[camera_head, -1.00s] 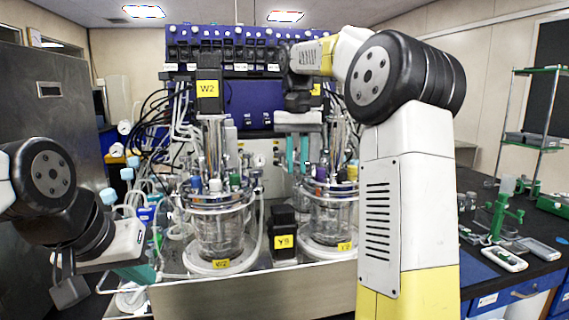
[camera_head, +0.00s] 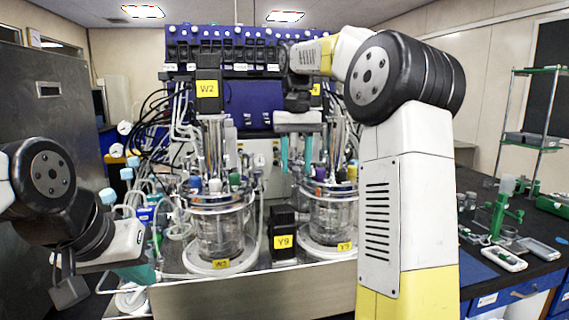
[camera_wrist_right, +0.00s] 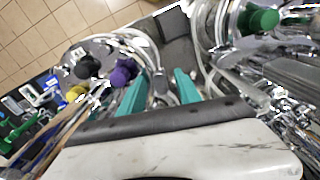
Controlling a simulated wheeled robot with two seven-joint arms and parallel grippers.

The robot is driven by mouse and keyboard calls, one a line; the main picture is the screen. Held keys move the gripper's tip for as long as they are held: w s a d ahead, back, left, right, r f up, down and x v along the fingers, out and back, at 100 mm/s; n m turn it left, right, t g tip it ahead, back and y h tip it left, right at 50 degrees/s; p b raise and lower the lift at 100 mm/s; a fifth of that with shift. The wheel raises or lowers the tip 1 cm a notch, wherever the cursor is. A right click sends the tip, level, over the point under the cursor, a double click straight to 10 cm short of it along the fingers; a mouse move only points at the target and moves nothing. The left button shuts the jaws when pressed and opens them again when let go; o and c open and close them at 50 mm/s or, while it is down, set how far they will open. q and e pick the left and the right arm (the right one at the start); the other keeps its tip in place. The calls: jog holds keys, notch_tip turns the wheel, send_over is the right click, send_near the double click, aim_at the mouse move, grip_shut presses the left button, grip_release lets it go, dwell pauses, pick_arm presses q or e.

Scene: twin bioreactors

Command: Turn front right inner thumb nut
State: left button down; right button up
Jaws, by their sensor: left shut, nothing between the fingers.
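The right bioreactor (camera_head: 328,218) is a glass vessel with a metal head plate, purple and yellow caps, and a "Y9" label. Its head plate (camera_wrist_right: 98,50) shows in the right wrist view with black, purple and yellow caps. The front right inner thumb nut is too small to pick out. My right gripper (camera_head: 296,154) points down above the left side of that vessel's head. Its two teal fingers are apart with nothing held between them; they also show in the wrist view (camera_wrist_right: 160,92). My left gripper (camera_head: 142,273) is shut and empty at the lower left.
The left bioreactor (camera_head: 220,228), labelled "W2", stands beside the right one. A black box labelled "Y9" (camera_head: 284,228) stands between them. Tubes and cables crowd the left side. A dark bench (camera_head: 480,262) with green-clamped stands is at the right.

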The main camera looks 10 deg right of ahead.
aim_at(296, 169)
notch_tip(296, 169, up, 7)
jog(key=shift+r, duration=0.4)
jog(key=shift+s, duration=0.1)
